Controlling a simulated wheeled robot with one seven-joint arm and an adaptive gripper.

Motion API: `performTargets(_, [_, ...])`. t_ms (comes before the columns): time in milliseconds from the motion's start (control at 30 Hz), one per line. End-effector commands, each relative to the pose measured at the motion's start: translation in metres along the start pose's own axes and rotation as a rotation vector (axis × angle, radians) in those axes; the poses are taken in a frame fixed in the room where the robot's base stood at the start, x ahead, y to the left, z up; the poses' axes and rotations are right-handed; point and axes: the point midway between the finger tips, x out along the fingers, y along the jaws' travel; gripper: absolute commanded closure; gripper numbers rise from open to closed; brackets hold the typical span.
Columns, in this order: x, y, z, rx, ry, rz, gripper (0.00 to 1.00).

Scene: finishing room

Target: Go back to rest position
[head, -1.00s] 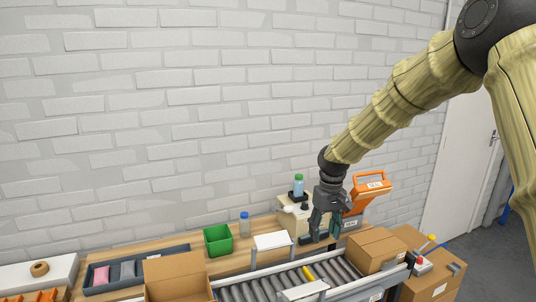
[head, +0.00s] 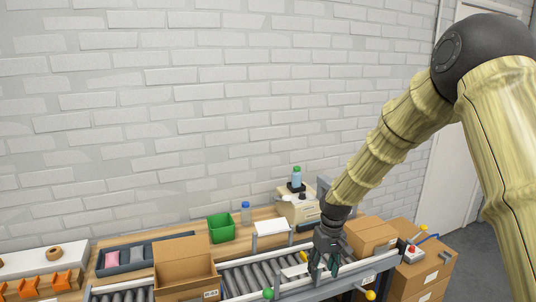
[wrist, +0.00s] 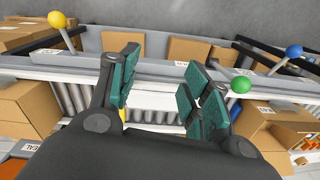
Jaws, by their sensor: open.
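My gripper (head: 327,262) hangs at the end of my arm over the roller conveyor (head: 240,281), in the lower right of the head view. Its dark fingers with teal pads also show in the wrist view (wrist: 160,95). They stand apart with nothing held between them. Below and beyond the fingers, the wrist view shows the conveyor's rollers and its grey side rail.
An open carton (head: 185,270) and a closed carton (head: 368,237) are on the conveyor, left and right of my gripper. A green bin (head: 221,229), a bottle (head: 246,213) and a beige machine (head: 297,208) stand on the bench behind. Knobbed levers (wrist: 241,84) rise near the rail.

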Motion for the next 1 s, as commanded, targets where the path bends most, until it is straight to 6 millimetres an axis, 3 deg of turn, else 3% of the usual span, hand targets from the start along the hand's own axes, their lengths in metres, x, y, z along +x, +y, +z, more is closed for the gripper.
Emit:
performTargets(167, [0.074, -0.003, 0.036, 0.024, -0.008, -0.019, 0.52])
performTargets(267, [0.127, -0.005, 0.07, 0.048, -0.01, -0.029, 0.52])
performTargets(400, [0.196, -0.007, 0.129, 0.088, -0.009, -0.038, 0.52])
performTargets(600, [0.272, -0.01, 0.223, 0.148, -0.006, -0.031, 0.52])
performTargets(800, [0.319, -0.012, 0.324, 0.203, -0.006, -0.002, 0.52])
performTargets(1000, [0.336, -0.012, 0.407, 0.239, -0.003, 0.038, 0.52])
